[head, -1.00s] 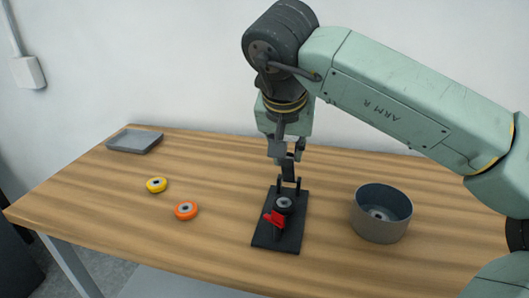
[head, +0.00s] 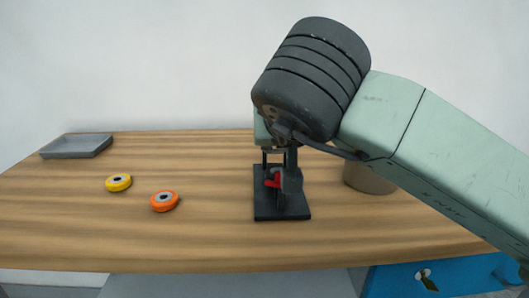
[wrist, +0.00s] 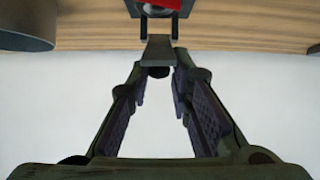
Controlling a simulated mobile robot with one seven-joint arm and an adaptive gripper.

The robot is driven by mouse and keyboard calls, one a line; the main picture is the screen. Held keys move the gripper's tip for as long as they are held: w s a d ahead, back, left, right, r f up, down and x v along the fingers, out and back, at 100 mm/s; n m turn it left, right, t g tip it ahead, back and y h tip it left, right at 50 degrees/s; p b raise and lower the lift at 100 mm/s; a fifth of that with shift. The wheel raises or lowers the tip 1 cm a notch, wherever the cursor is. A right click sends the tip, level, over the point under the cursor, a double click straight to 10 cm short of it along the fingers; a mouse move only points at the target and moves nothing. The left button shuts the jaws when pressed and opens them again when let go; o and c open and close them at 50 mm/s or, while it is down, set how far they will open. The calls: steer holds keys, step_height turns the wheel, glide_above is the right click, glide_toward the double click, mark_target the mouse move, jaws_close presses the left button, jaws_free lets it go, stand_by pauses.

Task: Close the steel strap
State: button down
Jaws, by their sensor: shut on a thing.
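A black fixture base (head: 282,208) stands on the table, with thin uprights at its back and a red part (head: 272,181) on it. The red part also shows at the top of the wrist view (wrist: 158,4). My gripper (wrist: 158,72) is shut on the steel strap (wrist: 158,48), a grey plate between the fingertips, running towards the fixture. In the head view my arm and the dark parts overlap above the base, so the strap's exact angle is hard to tell. The dark roll in the fixture is hidden now.
A yellow roll (head: 118,182) and an orange roll (head: 164,201) lie on the table left of the fixture. A shallow grey tray (head: 76,147) is at the back left. A grey round container (head: 368,178) stands to the right, partly behind my arm. The front left is clear.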

steer(key=f+t+b, duration=0.1)
steer(key=b, duration=0.1)
steer(key=s+f+b, duration=0.1)
steer(key=shift+d+f+t+b, duration=0.1)
steer(key=shift+d+t+b, duration=0.05)
steer(key=shift+t+b, duration=0.25)
steer(key=shift+s+f+t+b, duration=0.15)
steer(key=shift+t+b, duration=0.25)
steer(key=shift+b, duration=0.4)
steer(key=shift+s, duration=0.1)
steer(key=c, duration=1.5)
jaws_free()
steer(key=shift+r, duration=0.2)
steer(key=v, duration=1.2)
